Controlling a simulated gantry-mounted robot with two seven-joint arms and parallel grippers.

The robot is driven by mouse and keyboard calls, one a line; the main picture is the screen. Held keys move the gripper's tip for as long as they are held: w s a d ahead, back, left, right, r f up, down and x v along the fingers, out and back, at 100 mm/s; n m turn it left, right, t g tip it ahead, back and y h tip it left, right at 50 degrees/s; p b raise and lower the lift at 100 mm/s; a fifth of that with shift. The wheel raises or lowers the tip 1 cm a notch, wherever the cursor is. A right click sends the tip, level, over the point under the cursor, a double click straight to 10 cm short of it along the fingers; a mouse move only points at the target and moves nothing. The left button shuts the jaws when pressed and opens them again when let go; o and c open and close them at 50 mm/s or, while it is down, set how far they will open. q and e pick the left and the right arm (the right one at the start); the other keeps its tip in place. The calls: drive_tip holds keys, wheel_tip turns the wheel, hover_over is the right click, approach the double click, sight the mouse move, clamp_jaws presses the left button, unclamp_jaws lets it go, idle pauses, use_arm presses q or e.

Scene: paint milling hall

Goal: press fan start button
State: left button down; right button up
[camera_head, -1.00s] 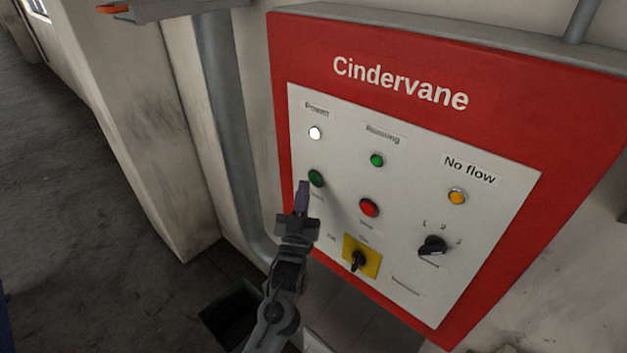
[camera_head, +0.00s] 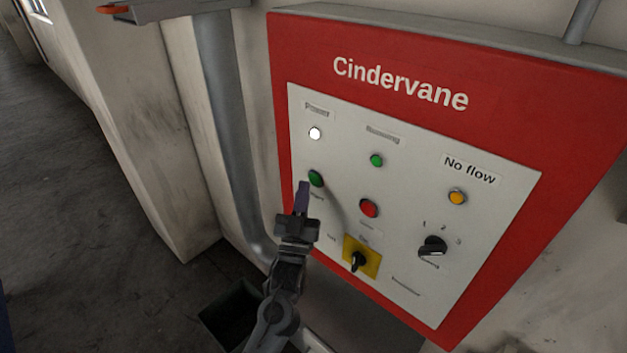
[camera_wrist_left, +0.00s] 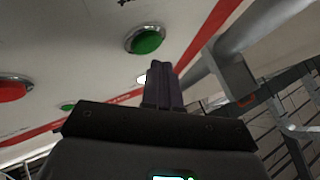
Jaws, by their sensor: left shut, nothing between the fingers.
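The green start button (camera_head: 316,178) sits at the left of the white panel face, under the white Power lamp (camera_head: 315,133). In the left wrist view the green button (camera_wrist_left: 145,40) is a domed cap in a metal ring, above the fingertips. My left gripper (camera_head: 303,187) is shut and empty, its purple-grey fingers pointing up just below and left of the button. In the left wrist view the shut fingers (camera_wrist_left: 160,70) appear apart from the button; contact cannot be seen. My right gripper is not in view.
The red Cindervane cabinet (camera_head: 400,100) also carries a red button (camera_head: 369,208), a small green lamp (camera_head: 376,160), an amber No flow lamp (camera_head: 457,197), a yellow-backed switch (camera_head: 360,258) and a black selector (camera_head: 433,245). A grey pipe (camera_head: 222,110) runs down left of it.

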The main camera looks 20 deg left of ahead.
use_arm(q)
drive_tip(key=shift+w, duration=0.1)
idle(0.6)
drive_tip(key=shift+w+d+b, duration=0.2)
drive_tip(key=shift+w+b, duration=0.1)
drive_tip(key=shift+w+d+b, duration=0.2)
drive_tip(key=shift+w+b, duration=0.15)
drive_tip(key=shift+w, duration=0.05)
idle(0.8)
drive_tip(key=shift+s+a, duration=0.1)
drive_tip(key=shift+s+a+p, duration=0.3)
drive_tip(key=shift+s+p, duration=0.25)
drive_tip(key=shift+s, duration=0.1)
drive_tip(key=shift+s, duration=0.1)
